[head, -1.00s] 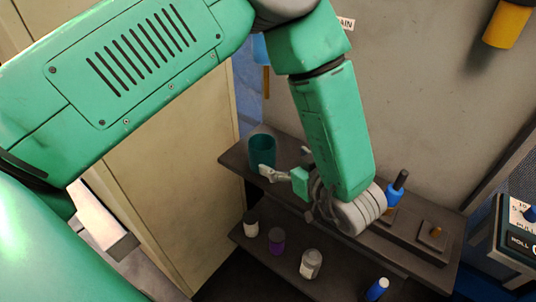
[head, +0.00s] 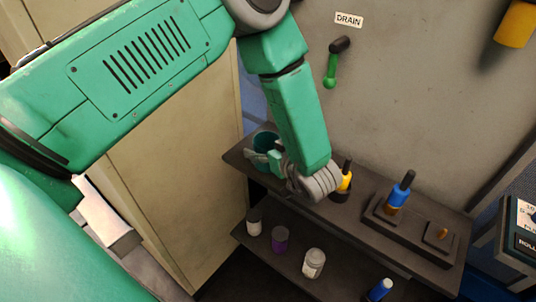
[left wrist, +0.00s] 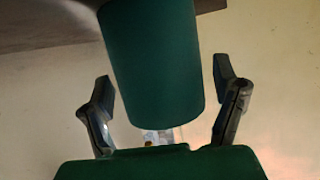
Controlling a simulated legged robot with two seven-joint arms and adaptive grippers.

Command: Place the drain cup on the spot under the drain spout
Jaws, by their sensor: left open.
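The drain cup, a dark teal cylinder (head: 265,138), stands on the left end of the upper shelf (head: 236,158). My left gripper (head: 262,160) is at its near side and partly hides it. In the left wrist view the cup (left wrist: 155,50) lies between the two open fingers (left wrist: 163,82), with a visible gap at each side. A DRAIN label (head: 349,20) is on the wall, above a black and green fitting (head: 335,62). My right gripper is not in view.
A yellow bottle (head: 344,180) and a blue-capped one (head: 401,192) stand right of my gripper, the latter in a dark holder. Several small jars, one purple (head: 280,238), stand on the lower shelf. A beige panel (head: 180,150) is at left.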

